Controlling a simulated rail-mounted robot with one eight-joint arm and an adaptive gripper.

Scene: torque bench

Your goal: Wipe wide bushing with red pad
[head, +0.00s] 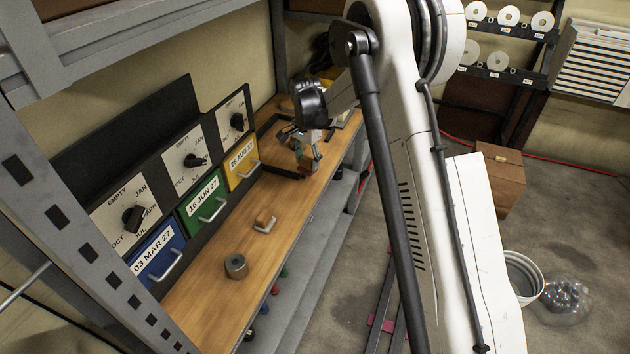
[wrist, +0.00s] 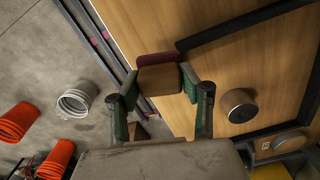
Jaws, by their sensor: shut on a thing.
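My gripper (wrist: 160,85) is shut on a tan block with a dark red pad (wrist: 157,59) on its far face. The block is between the green-lined fingers, above the wooden bench near its edge. In the head view my gripper (head: 305,152) is over the far part of the bench, partly hidden by my arm. A short, wide grey cylinder (wrist: 240,106) stands right of the block, apart from it, inside a black outline. A grey ring-shaped bushing (head: 236,266) stands at the near end of the bench. I cannot tell which is the wide bushing.
Another round piece (wrist: 290,142) lies at lower right in the wrist view. A second tan block (head: 265,221) rests mid-bench. Dated drawers with dials (head: 208,207) line the bench's left side. A white bucket (head: 523,277) stands on the floor. Bare bench lies between bushing and second block.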

